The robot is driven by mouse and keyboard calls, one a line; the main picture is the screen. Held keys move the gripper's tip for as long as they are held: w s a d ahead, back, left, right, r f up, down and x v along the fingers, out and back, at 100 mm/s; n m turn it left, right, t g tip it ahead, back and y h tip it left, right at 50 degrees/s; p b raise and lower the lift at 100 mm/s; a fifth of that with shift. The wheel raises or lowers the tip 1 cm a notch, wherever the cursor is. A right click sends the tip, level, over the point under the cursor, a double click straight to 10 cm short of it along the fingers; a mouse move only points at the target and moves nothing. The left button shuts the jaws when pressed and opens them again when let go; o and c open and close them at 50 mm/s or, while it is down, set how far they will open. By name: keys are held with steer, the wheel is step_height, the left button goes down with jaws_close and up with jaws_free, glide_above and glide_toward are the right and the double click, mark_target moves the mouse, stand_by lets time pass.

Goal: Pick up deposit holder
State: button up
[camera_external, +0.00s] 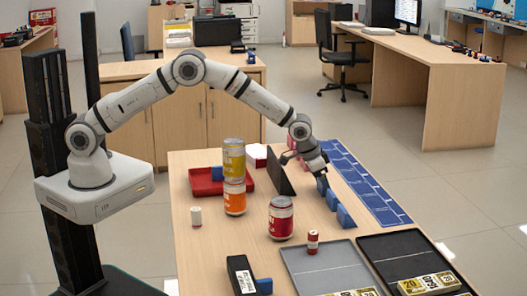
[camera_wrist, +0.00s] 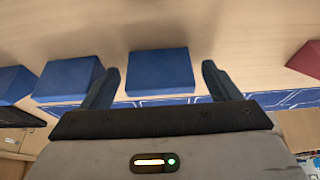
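Several small blue blocks stand in a row along the table's right side; I cannot tell which thing is the deposit holder. One blue block (camera_external: 322,185) is right at my gripper (camera_external: 317,172), with two more blue blocks (camera_external: 332,200) (camera_external: 345,216) nearer the front. In the wrist view, my gripper (camera_wrist: 160,80) is open, its dark fingers apart. A blue block (camera_wrist: 160,70) shows between the fingers, with gaps on both sides. Two other blue blocks (camera_wrist: 68,78) (camera_wrist: 14,84) lie left of it; the left finger partly overlaps the nearer one.
A blue marked strip (camera_external: 367,188) runs along the right edge. A dark upright panel (camera_external: 280,172) stands left of my gripper. Stacked cans (camera_external: 234,160), a red can (camera_external: 281,218), a red tray (camera_external: 205,188) and grey trays (camera_external: 318,262) occupy the table.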

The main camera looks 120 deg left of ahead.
steer(key=c, duration=1)
